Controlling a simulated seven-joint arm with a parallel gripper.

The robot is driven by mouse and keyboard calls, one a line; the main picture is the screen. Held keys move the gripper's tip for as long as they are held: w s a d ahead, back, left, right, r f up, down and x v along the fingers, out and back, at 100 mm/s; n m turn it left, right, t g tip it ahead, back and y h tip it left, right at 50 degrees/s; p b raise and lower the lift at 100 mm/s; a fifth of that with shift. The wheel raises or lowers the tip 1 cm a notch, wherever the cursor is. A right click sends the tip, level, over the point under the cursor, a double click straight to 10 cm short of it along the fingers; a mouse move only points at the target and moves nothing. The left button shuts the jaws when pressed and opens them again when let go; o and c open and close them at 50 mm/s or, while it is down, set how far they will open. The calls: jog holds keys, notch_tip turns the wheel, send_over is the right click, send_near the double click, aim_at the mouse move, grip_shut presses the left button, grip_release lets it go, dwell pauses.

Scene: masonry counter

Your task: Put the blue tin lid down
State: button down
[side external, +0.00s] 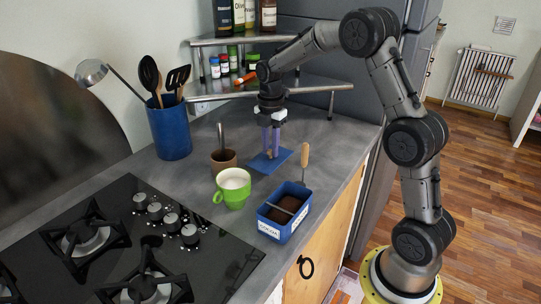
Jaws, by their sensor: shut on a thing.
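The blue tin lid (264,164) is a flat blue rectangle at the middle of the counter, below my gripper. My gripper (271,151) points straight down and its purple fingers are shut on the lid near its middle. The lid looks level and lies at or just above the counter; I cannot tell whether it touches. An open blue tin (271,229) with a white label and dark brown contents stands nearer the camera. A wooden-handled tool (305,160) stands up from the tin, and a metal bar lies across its top.
A green mug (233,189) and a brown cup (223,162) with a metal handle in it stand left of the lid. A blue utensil pot (169,131), a black hob (115,245) and a shelf (306,84) with jars surround the area. Grey counter is clear to the lid's right.

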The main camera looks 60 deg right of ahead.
aim_at(270, 151)
jog(key=shift+f, duration=1.45)
jog(key=shift+f, duration=0.1)
jog(key=c, duration=0.7)
grip_release()
